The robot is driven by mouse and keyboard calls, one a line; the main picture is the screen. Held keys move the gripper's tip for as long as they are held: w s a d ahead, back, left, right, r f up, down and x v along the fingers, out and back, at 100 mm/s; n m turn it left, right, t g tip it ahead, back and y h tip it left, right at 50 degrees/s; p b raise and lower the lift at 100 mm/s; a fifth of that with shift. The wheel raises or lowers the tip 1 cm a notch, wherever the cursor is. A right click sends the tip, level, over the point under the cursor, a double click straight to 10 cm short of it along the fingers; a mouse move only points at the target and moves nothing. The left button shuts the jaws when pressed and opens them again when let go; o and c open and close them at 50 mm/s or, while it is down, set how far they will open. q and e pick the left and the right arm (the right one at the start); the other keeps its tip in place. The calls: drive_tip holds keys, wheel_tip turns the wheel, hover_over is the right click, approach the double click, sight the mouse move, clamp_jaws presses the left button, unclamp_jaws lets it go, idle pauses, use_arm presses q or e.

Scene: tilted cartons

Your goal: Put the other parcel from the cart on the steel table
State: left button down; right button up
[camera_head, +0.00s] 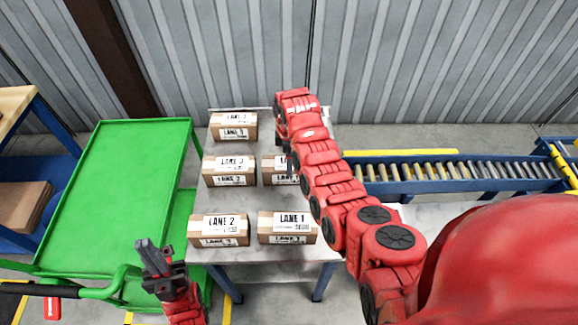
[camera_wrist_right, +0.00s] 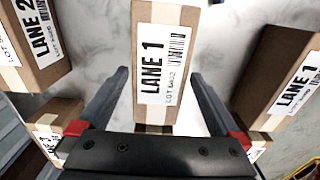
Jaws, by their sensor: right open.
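The green cart (camera_head: 110,185) stands at the left; its visible top deck is bare. The steel table (camera_head: 270,250) holds several brown LANE parcels, including one at the back (camera_head: 233,126), one at front left (camera_head: 218,230) and one at front right (camera_head: 288,228). My right gripper (camera_wrist_right: 159,76) is open, with its fingers on either side of a LANE 1 parcel (camera_wrist_right: 164,60). I cannot tell whether they touch it. In the head view my right arm partly hides this middle-right parcel (camera_head: 271,171) and most of the gripper. My left gripper (camera_head: 147,250) is beside the table's front left, holding nothing visible.
Another parcel (camera_head: 229,171) stands left of the one at my right gripper. A roller conveyor (camera_head: 455,170) runs at the right. A blue rack (camera_head: 50,135) with a carton (camera_head: 22,205) stands at far left. A corrugated wall closes the back.

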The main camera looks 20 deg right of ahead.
wheel_tip(320, 180, up, 3)
drive_tip(key=shift+w+f+b, duration=0.1)
drive_tip(key=shift+b, duration=0.45)
wheel_tip(320, 180, up, 2)
drive_tip(key=shift+r+p, duration=0.1)
drive_tip(key=shift+p, duration=0.45)
drive_tip(key=shift+r, duration=0.55)
